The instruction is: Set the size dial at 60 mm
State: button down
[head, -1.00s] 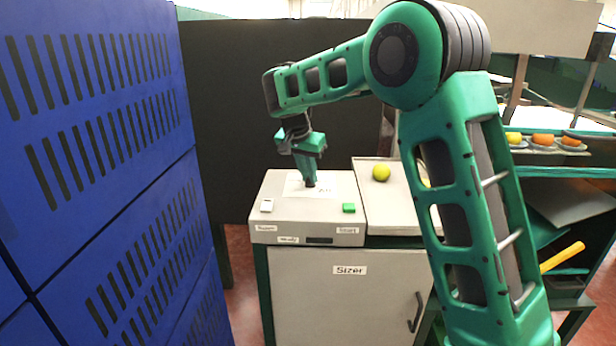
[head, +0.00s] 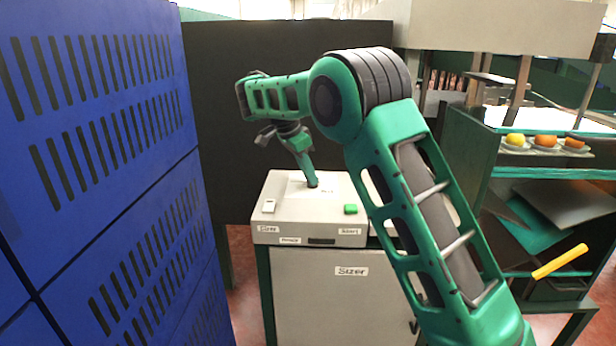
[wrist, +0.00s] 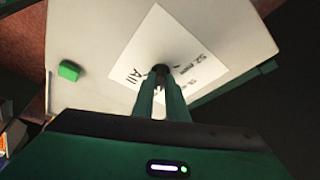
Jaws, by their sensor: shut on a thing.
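The sizer (head: 350,290) is a pale cabinet with a light top, labelled "Sizer" on its front. Its size dial (wrist: 160,68) shows as a small dark knob on a white label sheet (wrist: 150,27) in the wrist view. My gripper (wrist: 161,84) is shut on the dial, its two green fingers on either side of it. The sheet reads "All" and "52 mm", with another partly hidden mark; a 60 mm mark cannot be read. In the head view my gripper (head: 312,184) points down onto the sizer top, and the fingers hide the dial.
A green button (head: 350,209) is at the sizer's front right, and a white switch (head: 268,206) at its front left. Blue slatted crates (head: 100,130) stand close on the left. A shelf at right carries fruit on small plates (head: 545,147).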

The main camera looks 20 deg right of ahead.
jog(key=shift+w+a+r, duration=0.1)
jog(key=shift+w+r, duration=0.1)
jog(key=c, duration=1.8)
grip_release()
jog(key=shift+o, duration=0.2)
jog(key=shift+f, duration=0.1)
jog(key=w+v, duration=0.1)
jog(key=v, duration=0.9)
jog(key=shift+s+r, duration=0.35)
jog(key=shift+s, duration=0.1)
jog(key=shift+a, duration=0.15)
